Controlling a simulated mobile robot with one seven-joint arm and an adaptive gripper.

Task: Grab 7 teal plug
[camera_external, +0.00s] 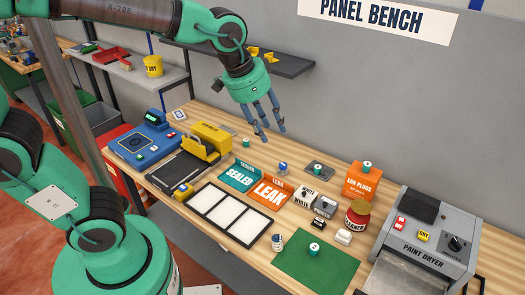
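Small teal plugs show in several places. One teal plug (314,249) stands on the green mat (290,262) at the front. Another teal plug (367,166) shows at the orange ear plugs box (361,184). A third teal piece (317,168) sits on a small dark plate, and a teal piece (246,142) stands on the bench behind the sealed sign. Their markings are too small to tell which bears a 7. My gripper (272,135) hangs above the back of the bench, fingers pointing down, open and empty, right of that rear teal piece.
The teal sealed sign (239,176) and orange leak sign (269,193) stand mid-bench. A white-panelled tray (228,213) lies in front. A yellow-and-black machine (207,142) is at left, a red-lidded jar (357,215) at right, and the paint dryer (424,240) at far right. A shelf (290,66) is behind my gripper.

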